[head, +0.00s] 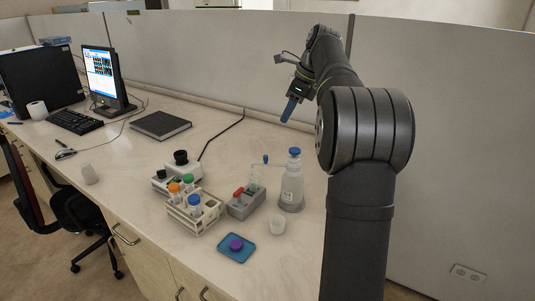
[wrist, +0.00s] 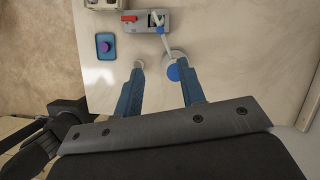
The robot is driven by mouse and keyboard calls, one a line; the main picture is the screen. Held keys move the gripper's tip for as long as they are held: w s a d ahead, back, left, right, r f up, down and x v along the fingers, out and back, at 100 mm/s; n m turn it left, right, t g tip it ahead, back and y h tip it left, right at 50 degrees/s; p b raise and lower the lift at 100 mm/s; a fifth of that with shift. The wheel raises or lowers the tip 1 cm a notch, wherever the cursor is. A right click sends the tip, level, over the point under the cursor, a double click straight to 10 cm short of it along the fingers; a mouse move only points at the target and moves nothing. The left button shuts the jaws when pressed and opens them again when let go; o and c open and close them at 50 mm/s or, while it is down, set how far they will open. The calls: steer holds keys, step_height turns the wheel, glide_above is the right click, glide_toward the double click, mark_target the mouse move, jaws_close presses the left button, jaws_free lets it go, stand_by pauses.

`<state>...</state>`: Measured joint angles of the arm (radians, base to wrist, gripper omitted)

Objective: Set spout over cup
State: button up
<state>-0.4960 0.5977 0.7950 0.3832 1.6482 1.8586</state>
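The wash bottle (head: 291,190) with a blue cap stands upright on the bench. Its thin spout (head: 265,160) reaches left, over the grey block; it also shows in the wrist view (wrist: 165,42). My gripper (head: 290,109) is raised above the bench behind the bottle. In the wrist view my blue fingers (wrist: 160,68) are spread and empty, and the right one partly covers the bottle's blue cap (wrist: 173,73).
A grey block (head: 246,203) with small tubes stands beside the bottle. A tube rack (head: 196,213), a blue tray (head: 237,248) with a purple item, and a black-topped device (head: 182,167) are nearby. A partition wall (head: 220,55) runs behind. The bench's left-centre is mostly clear.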

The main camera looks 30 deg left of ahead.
mark_target(266, 156)
steer(key=x, duration=1.6)
steer(key=shift+a+f, duration=0.1)
steer(key=shift+f, duration=0.25)
jaws_close()
